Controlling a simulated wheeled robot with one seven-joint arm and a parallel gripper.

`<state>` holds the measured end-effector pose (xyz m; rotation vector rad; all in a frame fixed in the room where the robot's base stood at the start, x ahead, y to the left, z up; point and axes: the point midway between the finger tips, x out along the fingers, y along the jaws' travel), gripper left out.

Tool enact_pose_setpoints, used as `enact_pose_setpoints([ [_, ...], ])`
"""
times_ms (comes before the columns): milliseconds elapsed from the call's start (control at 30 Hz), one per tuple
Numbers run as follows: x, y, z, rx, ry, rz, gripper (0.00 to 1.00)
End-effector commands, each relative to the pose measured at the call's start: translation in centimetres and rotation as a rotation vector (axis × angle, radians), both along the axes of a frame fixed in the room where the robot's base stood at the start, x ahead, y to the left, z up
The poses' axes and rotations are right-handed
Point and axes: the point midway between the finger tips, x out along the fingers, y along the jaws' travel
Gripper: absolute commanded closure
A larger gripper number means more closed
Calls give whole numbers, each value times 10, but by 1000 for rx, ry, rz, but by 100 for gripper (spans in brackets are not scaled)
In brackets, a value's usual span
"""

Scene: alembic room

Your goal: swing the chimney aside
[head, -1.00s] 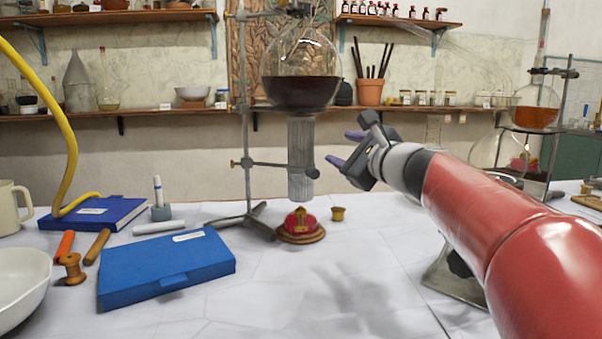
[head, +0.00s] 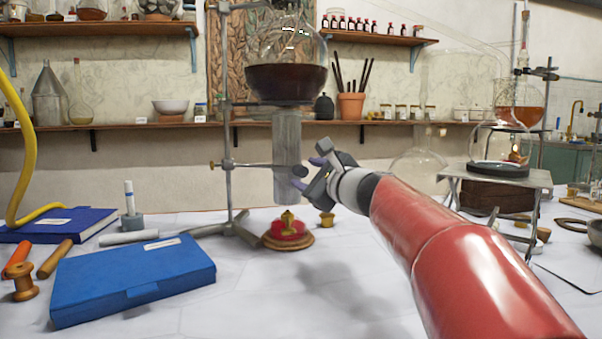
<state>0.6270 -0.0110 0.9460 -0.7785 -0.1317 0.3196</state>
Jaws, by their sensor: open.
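The chimney (head: 287,150) is a grey, ribbed upright cylinder. It hangs below the round flask (head: 287,84) of dark liquid and is held by a side clamp on the metal stand (head: 228,130). Under it a red and gold burner-like piece (head: 288,228) sits on a round wooden base. My gripper (head: 306,175) is open, with purple-tipped fingers, just right of the chimney's lower part by the clamp's dark knob (head: 300,171). I cannot tell whether the fingers touch the chimney or the knob.
A small brass cup (head: 327,220) stands right of the burner piece. A blue box (head: 135,277), a white cylinder (head: 128,238) and a wooden spool (head: 25,282) lie at the left. A metal stand with glassware (head: 497,172) is at the right. The table's front middle is clear.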

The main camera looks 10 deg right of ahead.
Motion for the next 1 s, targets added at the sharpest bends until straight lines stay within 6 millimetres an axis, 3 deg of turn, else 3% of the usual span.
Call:
enact_pose_setpoints([
  [233, 27, 9, 0, 0, 1, -1, 53],
  [567, 30, 11, 0, 0, -1, -1, 55],
  [900, 30, 11, 0, 0, 0, 0, 99],
  [1000, 30, 11, 0, 0, 0, 0, 100],
])
